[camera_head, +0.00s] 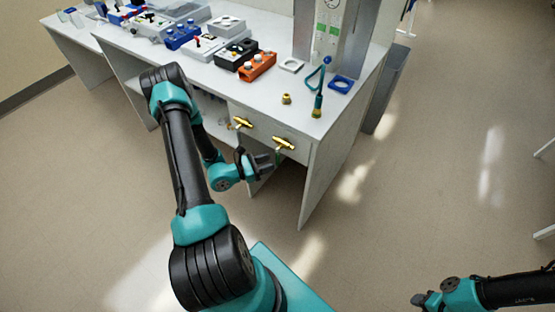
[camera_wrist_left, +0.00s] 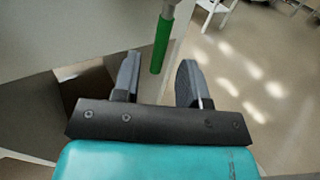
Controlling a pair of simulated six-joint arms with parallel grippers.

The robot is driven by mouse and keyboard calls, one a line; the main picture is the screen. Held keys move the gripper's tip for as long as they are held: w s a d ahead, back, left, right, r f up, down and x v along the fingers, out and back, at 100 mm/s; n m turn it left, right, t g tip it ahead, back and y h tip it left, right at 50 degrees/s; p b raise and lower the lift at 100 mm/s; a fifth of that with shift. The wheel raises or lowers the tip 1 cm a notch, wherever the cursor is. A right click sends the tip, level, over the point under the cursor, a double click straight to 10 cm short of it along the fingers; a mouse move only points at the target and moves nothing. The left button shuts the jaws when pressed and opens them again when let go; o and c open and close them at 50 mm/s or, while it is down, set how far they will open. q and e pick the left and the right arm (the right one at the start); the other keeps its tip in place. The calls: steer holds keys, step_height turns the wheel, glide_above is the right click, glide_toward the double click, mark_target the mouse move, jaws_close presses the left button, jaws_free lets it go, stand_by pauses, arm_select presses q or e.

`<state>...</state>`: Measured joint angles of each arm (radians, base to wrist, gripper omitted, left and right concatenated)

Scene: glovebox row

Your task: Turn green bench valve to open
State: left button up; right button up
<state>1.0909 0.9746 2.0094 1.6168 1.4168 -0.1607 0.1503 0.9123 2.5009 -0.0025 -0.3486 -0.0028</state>
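The green bench valve has a brass body (camera_head: 284,144) on the bench's front panel. Its green handle (camera_head: 280,159) hangs down below the body, partly hidden by my gripper in the head view. My left gripper (camera_head: 264,160) is at the handle, below the brass body. In the left wrist view the green lever (camera_wrist_left: 162,45) points down between the two open fingers of the gripper (camera_wrist_left: 158,82), with space on either side. I cannot tell how deep it sits between them. My right gripper (camera_head: 424,300) is at the bottom right, far from the bench; its fingers are unclear.
A second brass valve (camera_head: 241,123) sits left of the green one on the same panel. The white bench (camera_head: 345,105) carries an orange block (camera_head: 257,66), a blue-topped hooked tool (camera_head: 318,90) and several devices. The floor (camera_head: 400,210) to the right is clear.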

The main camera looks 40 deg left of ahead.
mark_target(277, 159)
arm_select(q)
steer(key=shift+x, duration=2.3)
jaws_close()
